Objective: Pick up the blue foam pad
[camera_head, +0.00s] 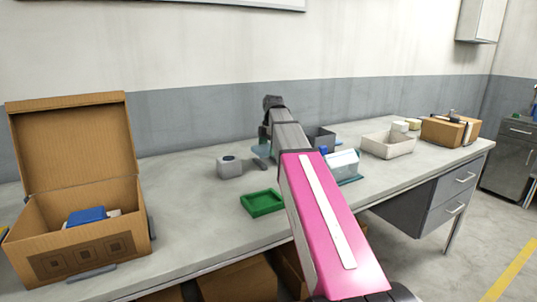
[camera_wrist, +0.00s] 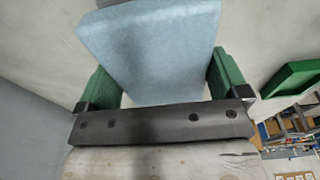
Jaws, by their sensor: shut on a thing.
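The blue foam pad (camera_wrist: 150,45) is a pale blue block that fills the upper middle of the wrist view. My gripper (camera_wrist: 163,78) is shut on it, with one green finger against each side. In the head view my gripper (camera_head: 262,156) is at the far end of my outstretched arm, over the back part of the workbench. Only a small blue-grey edge of the pad shows there, and my arm covers part of that area. I cannot tell whether the pad touches the bench.
An open cardboard box (camera_head: 120,240) stands at left, with a blue item (camera_head: 86,215) inside. Brown boxes (camera_head: 443,131) sit at the right end.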

